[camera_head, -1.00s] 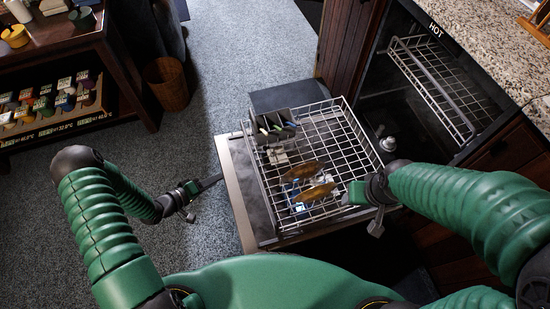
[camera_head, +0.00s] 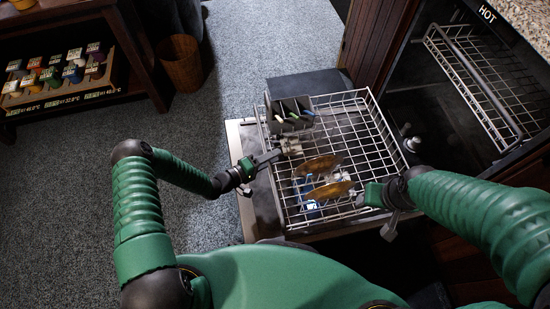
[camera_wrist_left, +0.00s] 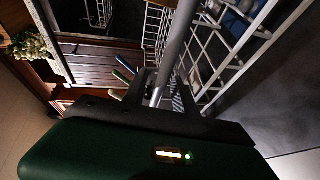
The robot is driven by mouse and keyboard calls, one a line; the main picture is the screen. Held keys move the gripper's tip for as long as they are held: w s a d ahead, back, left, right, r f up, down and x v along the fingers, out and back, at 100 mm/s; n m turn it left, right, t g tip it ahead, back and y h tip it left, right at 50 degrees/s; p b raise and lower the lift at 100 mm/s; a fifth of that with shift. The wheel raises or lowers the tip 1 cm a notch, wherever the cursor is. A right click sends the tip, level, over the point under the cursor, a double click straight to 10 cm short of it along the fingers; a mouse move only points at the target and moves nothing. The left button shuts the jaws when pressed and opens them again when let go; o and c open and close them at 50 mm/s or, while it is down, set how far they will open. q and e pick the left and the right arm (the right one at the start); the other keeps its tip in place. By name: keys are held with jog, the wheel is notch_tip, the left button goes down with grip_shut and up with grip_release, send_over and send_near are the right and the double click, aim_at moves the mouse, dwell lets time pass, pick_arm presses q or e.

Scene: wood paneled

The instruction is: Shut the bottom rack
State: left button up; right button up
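The bottom rack (camera_head: 389,130) is a white wire rack pulled out over the lowered dishwasher door (camera_head: 240,140). It holds two brown plates (camera_head: 322,166), a grey cutlery basket (camera_head: 290,112) and small blue and white items. My left gripper (camera_head: 275,157) is at the rack's left rim. In the left wrist view, a grey bar runs between its dark fingers (camera_wrist_left: 157,90), with rack wires (camera_wrist_left: 207,50) to the right. Whether they are closed on the bar is unclear. My right gripper (camera_head: 372,195) is at the rack's near right corner; its finger state is unclear.
The dark dishwasher opening (camera_head: 440,110) is at the right, with an upper rack (camera_head: 475,80) inside. A granite counter (camera_head: 525,25) is above it. A wicker basket (camera_head: 181,63) and a wooden shelf (camera_head: 60,45) stand at the left. Carpet left of the door is clear.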

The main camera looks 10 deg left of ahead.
pick_arm(q)
jog(key=shift+w+d, duration=0.4)
jog(key=shift+d, duration=0.05)
grip_shut()
jog(key=shift+s+f, duration=0.1)
jog(key=shift+f, duration=0.1)
dwell(0.9)
